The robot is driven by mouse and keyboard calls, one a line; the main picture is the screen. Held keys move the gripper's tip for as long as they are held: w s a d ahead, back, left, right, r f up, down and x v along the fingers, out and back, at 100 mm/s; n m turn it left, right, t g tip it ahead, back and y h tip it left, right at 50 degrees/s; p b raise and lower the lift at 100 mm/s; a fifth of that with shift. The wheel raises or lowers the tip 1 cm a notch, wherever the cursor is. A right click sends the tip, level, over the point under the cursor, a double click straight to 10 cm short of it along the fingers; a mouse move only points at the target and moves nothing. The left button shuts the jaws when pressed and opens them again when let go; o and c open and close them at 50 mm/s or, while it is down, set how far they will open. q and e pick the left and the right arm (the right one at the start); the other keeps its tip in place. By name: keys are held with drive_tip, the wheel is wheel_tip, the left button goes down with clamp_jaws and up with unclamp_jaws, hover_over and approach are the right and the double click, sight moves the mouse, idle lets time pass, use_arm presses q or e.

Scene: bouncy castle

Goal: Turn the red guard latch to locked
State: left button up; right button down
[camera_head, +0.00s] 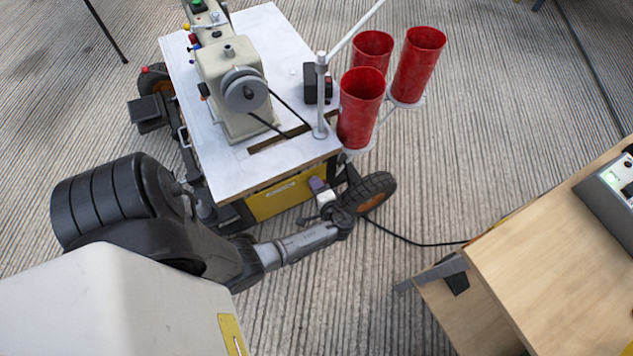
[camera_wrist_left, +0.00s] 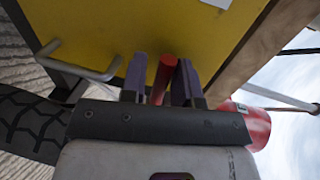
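My left gripper (camera_head: 318,185) is at the front of the cart, low beside its yellow front panel (camera_head: 285,195) and the right front wheel. In the left wrist view the two dark fingers (camera_wrist_left: 162,80) stand on either side of a short red bar (camera_wrist_left: 164,72), seemingly the guard latch, in front of the yellow panel (camera_wrist_left: 120,25). In the head view the latch is hidden or too small to make out. My right gripper is not in view.
A white cart top (camera_head: 225,165) carries a beige machine (camera_head: 232,95). Red tubes (camera_head: 361,100) stand at its right corner. A black tyre (camera_head: 375,190) is close to the gripper. A metal handle (camera_wrist_left: 80,65) is on the panel. A wooden table (camera_head: 560,260) stands at right.

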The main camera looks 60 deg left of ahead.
use_arm(q)
drive_tip(key=shift+o, duration=1.4)
drive_tip(key=shift+a+f, duration=0.1)
drive_tip(key=shift+s, duration=0.1)
drive_tip(key=d+r+p, duration=0.3)
drive_tip(key=d+p, duration=0.1)
drive_tip(key=d, duration=0.9)
drive_tip(key=shift+w+d+p, duration=0.25)
drive_tip(key=shift+p, duration=0.05)
